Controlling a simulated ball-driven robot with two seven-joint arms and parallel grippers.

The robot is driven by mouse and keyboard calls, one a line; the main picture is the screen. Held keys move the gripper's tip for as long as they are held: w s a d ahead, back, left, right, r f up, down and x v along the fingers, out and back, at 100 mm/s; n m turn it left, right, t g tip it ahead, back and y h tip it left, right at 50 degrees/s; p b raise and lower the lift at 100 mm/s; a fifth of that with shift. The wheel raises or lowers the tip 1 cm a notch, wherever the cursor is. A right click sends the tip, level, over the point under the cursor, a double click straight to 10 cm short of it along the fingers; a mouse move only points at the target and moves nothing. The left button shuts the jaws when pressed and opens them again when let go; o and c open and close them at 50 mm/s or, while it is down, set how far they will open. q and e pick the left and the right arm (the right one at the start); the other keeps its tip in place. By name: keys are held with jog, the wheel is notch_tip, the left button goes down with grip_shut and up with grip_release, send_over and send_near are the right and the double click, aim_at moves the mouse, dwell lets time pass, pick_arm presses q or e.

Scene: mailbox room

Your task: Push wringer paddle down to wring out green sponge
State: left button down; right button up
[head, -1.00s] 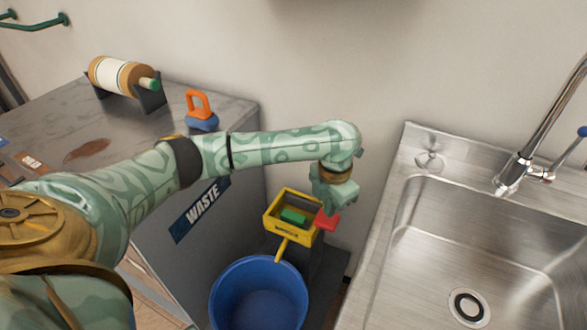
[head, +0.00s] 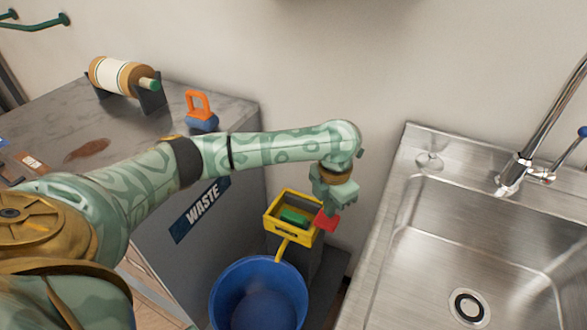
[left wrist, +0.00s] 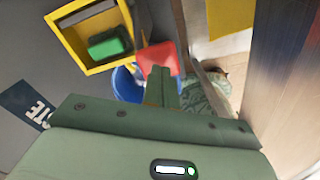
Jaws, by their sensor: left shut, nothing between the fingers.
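The yellow wringer (head: 272,232) sits above the blue bucket (head: 228,285), and the green sponge (head: 295,216) lies inside it. The red wringer paddle (head: 326,221) sticks out at its right side. My left gripper (head: 332,207) points down at the paddle, shut and empty, touching or very close to it. In the left wrist view, the shut fingers (left wrist: 163,90) reach the red paddle (left wrist: 158,58), with the sponge (left wrist: 109,43) to its left. Exact contact is hidden. My right gripper is not in view.
A steel sink (head: 405,260) with a faucet (head: 520,150) stands close on the right. A grey cabinet marked WASTE (head: 225,235) stands on the left, with an orange-handled blue object (head: 201,122) and a roll on a holder (head: 120,77) on top. The wall is behind.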

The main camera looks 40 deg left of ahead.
pick_arm(q)
jog(key=shift+f, duration=0.15)
dwell(0.4)
jog(key=shift+f+b, duration=0.35)
jog(key=shift+f, duration=0.45)
jog(key=shift+s+f, duration=0.25)
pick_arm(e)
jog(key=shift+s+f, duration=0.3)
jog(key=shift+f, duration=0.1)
